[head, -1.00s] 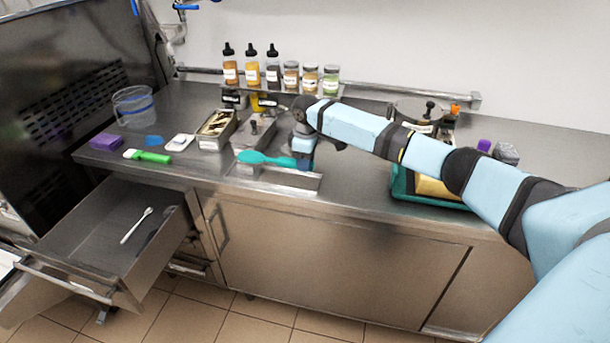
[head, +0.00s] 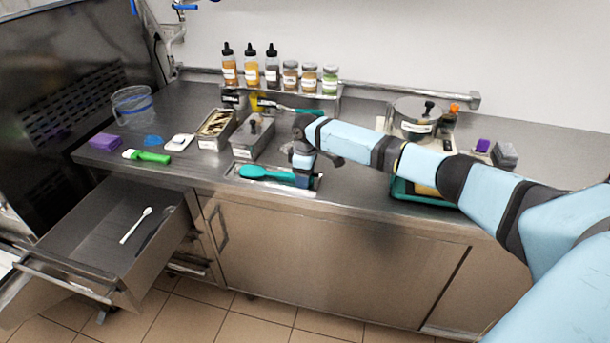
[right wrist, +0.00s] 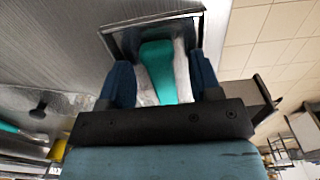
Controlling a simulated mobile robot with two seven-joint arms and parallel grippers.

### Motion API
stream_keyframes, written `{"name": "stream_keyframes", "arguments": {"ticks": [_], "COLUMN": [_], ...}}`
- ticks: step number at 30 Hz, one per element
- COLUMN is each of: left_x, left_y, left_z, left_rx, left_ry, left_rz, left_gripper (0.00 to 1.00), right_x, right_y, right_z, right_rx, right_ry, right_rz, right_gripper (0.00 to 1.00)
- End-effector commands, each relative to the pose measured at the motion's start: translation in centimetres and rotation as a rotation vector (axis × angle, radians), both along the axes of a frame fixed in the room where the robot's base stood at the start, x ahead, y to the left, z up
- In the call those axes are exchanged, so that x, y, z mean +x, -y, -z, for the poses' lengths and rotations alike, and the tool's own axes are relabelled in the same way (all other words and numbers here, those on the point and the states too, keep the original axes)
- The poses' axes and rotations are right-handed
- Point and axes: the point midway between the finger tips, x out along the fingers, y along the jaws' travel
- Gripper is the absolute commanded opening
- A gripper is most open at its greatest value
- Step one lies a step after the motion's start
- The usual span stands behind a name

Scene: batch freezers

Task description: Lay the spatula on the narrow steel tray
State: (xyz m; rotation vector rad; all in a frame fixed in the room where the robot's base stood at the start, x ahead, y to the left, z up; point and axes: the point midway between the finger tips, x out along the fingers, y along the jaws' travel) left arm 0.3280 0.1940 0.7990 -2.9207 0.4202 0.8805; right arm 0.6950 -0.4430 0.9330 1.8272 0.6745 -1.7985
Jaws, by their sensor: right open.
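The teal spatula (head: 262,173) lies along the narrow steel tray (head: 232,178) near the counter's front edge. My right gripper (head: 302,178) is over the tray's right part, at the spatula's right end. In the right wrist view, the spatula (right wrist: 160,68) runs between the two fingers of my right gripper (right wrist: 163,82), with a gap on each side, so the gripper is open. The tray (right wrist: 117,42) shows around it. My left gripper is not in view.
A lidded steel container (head: 251,137) stands just behind the tray. A green-handled brush (head: 148,156) and a purple block (head: 104,142) lie to the left. An open drawer (head: 110,240) juts out at front left. A teal tray (head: 405,190) is to the right.

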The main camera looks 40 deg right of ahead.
Motion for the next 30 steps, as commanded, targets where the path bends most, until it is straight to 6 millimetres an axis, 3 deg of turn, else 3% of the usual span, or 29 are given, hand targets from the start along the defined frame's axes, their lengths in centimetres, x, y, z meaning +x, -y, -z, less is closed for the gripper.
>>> {"name": "stream_keyframes", "arguments": {"ticks": [8,18,24,27,30], "left_x": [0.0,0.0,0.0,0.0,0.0], "left_y": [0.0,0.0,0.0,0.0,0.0], "left_z": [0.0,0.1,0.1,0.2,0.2], "left_rx": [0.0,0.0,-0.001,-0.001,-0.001], "left_ry": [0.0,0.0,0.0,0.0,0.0], "left_rz": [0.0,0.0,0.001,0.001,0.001], "left_gripper": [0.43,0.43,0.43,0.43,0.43], "right_x": [0.0,0.0,-0.1,-0.2,-0.8], "right_y": [0.0,0.1,0.1,-0.4,-3.1], "right_z": [-1.7,-8.8,-11.4,-11.3,-9.0], "right_rx": [0.0,0.0,0.001,0.002,0.017], "right_ry": [0.004,0.004,0.002,0.006,0.037], "right_rz": [0.0,0.0,0.0,-0.008,-0.037], "right_gripper": [0.58,0.58,0.58,0.58,0.58]}}
